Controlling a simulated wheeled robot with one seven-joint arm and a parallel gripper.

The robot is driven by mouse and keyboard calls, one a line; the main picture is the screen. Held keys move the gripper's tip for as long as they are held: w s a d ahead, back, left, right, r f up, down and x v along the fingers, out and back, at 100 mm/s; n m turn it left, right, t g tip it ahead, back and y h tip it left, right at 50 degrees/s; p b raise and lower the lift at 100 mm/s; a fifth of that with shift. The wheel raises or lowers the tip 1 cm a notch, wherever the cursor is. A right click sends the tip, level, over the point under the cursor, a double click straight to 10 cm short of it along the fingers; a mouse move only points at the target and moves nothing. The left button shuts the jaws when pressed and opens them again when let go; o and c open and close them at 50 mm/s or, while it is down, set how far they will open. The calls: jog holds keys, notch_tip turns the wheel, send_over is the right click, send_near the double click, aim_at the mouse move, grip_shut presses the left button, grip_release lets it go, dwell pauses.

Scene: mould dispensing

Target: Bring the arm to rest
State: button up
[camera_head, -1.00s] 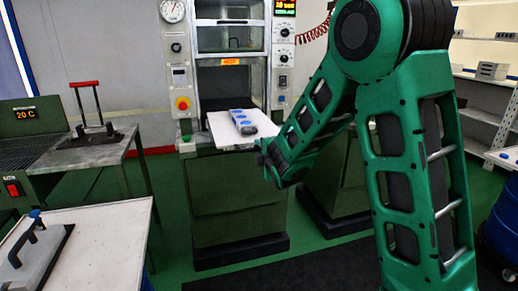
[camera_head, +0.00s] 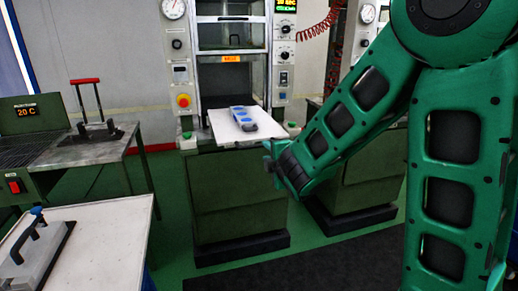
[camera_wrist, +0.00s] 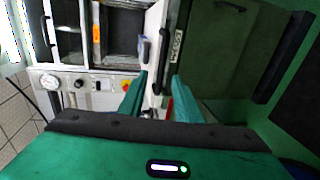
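My green arm (camera_head: 345,115) reaches from the right of the head view, its dark end at the centre, in front of the press. In the wrist view my gripper (camera_wrist: 158,92) has its two green fingers apart, with nothing between them but the background. A grey and blue mould (camera_head: 243,118) lies on the white shelf (camera_head: 222,136) of the press, apart from my arm's end.
The press (camera_head: 236,190) stands behind my arm, with a second machine to its right. At the left are a bench with a red-handled tool (camera_head: 86,80) and a white-topped table (camera_head: 108,225) bearing a clear block with a black handle (camera_head: 35,250). Green floor lies between.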

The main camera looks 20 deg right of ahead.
jog(key=s+d+f+m+g+h, duration=0.2)
jog(key=s+d+f+m+g, duration=0.15)
jog(key=s+d+m, duration=0.45)
jog(key=s+d+f+m+g+h, duration=0.2)
jog(key=s+d+m+g, duration=0.25)
jog(key=d, duration=0.45)
jog(key=s+m+g+y, duration=0.4)
jog(key=s+m+g, duration=0.3)
jog(key=s, duration=1.9)
jog(key=f+m, duration=0.1)
jog(key=m, duration=0.4)
jog(key=shift+s+g, duration=0.3)
jog(key=shift+g, duration=0.1)
jog(key=shift+s+r, duration=0.1)
jog(key=shift+s, duration=0.05)
